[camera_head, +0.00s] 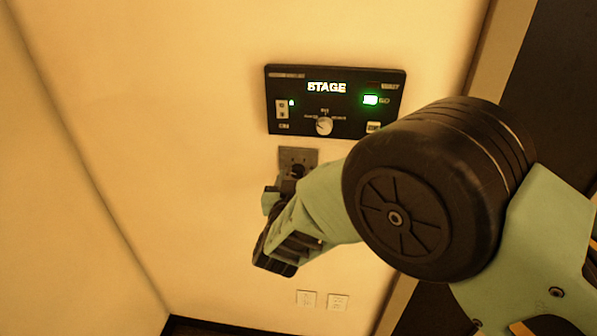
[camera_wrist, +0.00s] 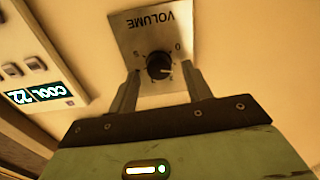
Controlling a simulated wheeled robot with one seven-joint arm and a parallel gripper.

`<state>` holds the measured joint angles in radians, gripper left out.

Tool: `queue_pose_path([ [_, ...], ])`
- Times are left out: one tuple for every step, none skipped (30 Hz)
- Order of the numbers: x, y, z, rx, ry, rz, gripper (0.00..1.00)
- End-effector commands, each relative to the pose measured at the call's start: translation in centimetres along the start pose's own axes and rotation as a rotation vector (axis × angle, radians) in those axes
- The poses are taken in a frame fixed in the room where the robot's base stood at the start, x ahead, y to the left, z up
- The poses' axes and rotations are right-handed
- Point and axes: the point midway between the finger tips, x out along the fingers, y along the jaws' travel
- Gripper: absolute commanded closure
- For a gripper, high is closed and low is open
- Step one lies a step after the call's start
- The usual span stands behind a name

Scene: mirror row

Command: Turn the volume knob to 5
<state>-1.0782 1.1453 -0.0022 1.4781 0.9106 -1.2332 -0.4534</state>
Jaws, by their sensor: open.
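The volume plate (camera_wrist: 185,22) is a grey metal square, upside down in the wrist view, with "VOLUME" printed on it. Its round black knob (camera_wrist: 157,64) has a pale pointer line toward the picture's right. Small figures lie around the knob, partly too small to read. My gripper (camera_wrist: 162,71) is open, one finger on each side of the knob with gaps showing; I cannot tell how deep the fingers reach. In the head view the plate (camera_head: 298,153) is on the wall below the STAGE panel, and my gripper (camera_head: 294,183) covers its lower part.
The black STAGE panel (camera_head: 335,125) with a lit green light and its own pale knob (camera_head: 324,126) is just above the plate. A white COOL 22 unit (camera_wrist: 15,70) is beside the plate. Two wall plates (camera_head: 322,300) sit lower down. My arm hides the wall to the right.

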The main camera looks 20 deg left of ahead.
Motion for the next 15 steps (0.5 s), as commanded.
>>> queue_pose_path([
  [0.28,0.04,-0.07,0.0,0.0,0.001,0.51],
  [0.39,0.05,-0.03,0.0,0.0,0.001,0.51],
  [0.49,0.05,0.0,0.0,0.0,0.0,0.51],
  [0.53,0.05,0.02,0.0,-0.001,0.0,0.51],
  [0.56,0.05,0.04,0.0,-0.001,0.0,0.51],
  [0.57,0.05,0.05,0.0,-0.001,0.0,0.51],
  [0.57,0.04,0.05,0.0,-0.001,0.0,0.51],
  [0.57,0.04,0.05,0.0,-0.001,0.0,0.51],
  [0.56,0.05,0.05,0.0,-0.001,0.0,0.51],
  [0.56,0.05,0.05,0.0,-0.001,0.0,0.51],
  [0.55,0.04,0.05,0.0,0.0,0.0,0.51],
  [0.55,0.05,0.04,0.0,0.0,0.0,0.62],
  [0.55,0.05,0.04,0.0,0.0,0.0,0.7],
  [0.54,0.04,0.04,0.0,0.0,0.0,0.78],
  [0.54,0.04,0.03,0.0,0.0,0.0,0.9],
])
